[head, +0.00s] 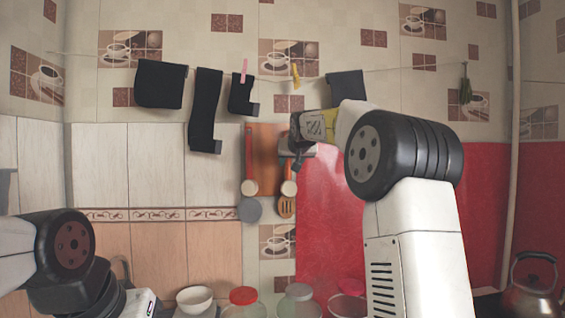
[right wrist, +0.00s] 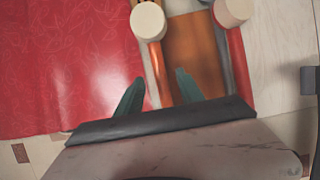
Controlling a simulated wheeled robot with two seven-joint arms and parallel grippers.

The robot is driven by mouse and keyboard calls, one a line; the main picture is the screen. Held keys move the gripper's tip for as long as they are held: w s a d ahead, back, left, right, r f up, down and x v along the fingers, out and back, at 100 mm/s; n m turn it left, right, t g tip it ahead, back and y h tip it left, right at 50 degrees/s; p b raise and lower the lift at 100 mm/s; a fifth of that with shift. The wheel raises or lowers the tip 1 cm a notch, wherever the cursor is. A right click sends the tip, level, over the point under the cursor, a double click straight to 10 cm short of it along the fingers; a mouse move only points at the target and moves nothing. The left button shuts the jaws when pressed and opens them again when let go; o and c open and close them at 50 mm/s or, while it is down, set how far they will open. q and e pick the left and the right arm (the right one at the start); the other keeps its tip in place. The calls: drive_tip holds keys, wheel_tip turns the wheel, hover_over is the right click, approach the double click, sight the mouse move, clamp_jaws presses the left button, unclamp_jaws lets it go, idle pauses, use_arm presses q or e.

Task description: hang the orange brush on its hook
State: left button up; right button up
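The orange brush has a round white head (head: 289,188) and an orange handle (right wrist: 160,62). It is upright against the wall with its head down. My right gripper (head: 297,158) is at the upper handle and covers the handle's top and any hook there. In the right wrist view its two teal fingers (right wrist: 160,77) stand on either side of the handle, with a visible gap on each side. My left arm shows at the lower left in the head view; its fingers are not in view.
A red-handled brush (head: 249,152) hangs just left, over a wooden board (head: 267,150). A grey disc-shaped utensil (head: 250,210) and an orange slotted spatula (head: 286,208) hang behind the brushes. Jars, a white bowl (head: 195,299) and a kettle (head: 533,296) stand below.

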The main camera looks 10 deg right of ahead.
drive_tip(key=v, duration=0.7)
drive_tip(key=s+f+g, duration=0.2)
drive_tip(key=s+f, duration=0.7)
drive_tip(key=s, duration=0.4)
drive_tip(key=s+a+f+g+y, duration=0.1)
drive_tip(key=s+f+g, duration=0.1)
drive_tip(key=s+f, duration=0.8)
drive_tip(key=s+a+f+g+y, duration=0.1)
drive_tip(key=s+f+g, duration=0.2)
drive_tip(key=s+f, duration=0.7)
drive_tip(key=s, duration=0.6)
drive_tip(key=shift+s+n, duration=0.3)
